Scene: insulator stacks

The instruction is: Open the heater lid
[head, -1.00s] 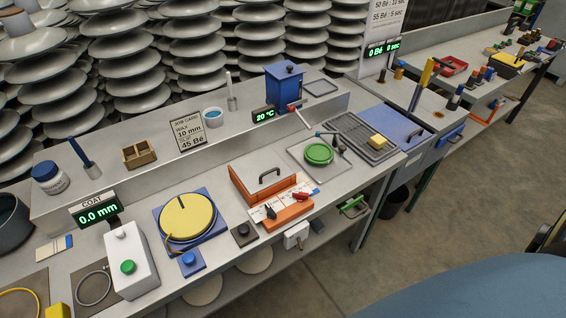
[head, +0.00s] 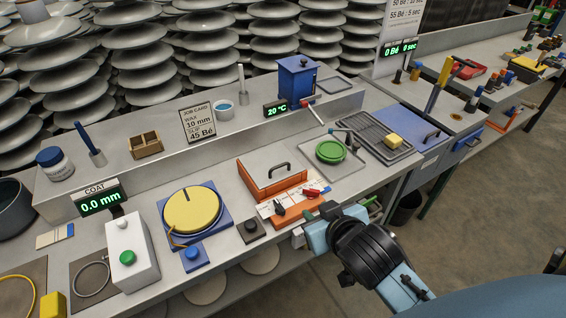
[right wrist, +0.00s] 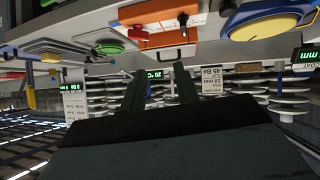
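An orange box with a flat grey lid and a dark bar handle (head: 279,169) sits mid-bench in the head view; its lid lies shut. Beside a 20 °C display (head: 275,109) stands a blue box with a blue top (head: 298,77), also closed. I cannot tell for sure which is the heater. My right gripper (head: 312,224) is at the bench's front edge, right of and nearer than the orange box, touching neither box. In the right wrist view its two dark fingers (right wrist: 161,78) stand apart with nothing between them. My left gripper is out of view.
A green round disc (head: 331,151) on a plate and a grey rack with a yellow block (head: 393,141) lie right of the orange box. A yellow disc on a blue base (head: 192,209) is left.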

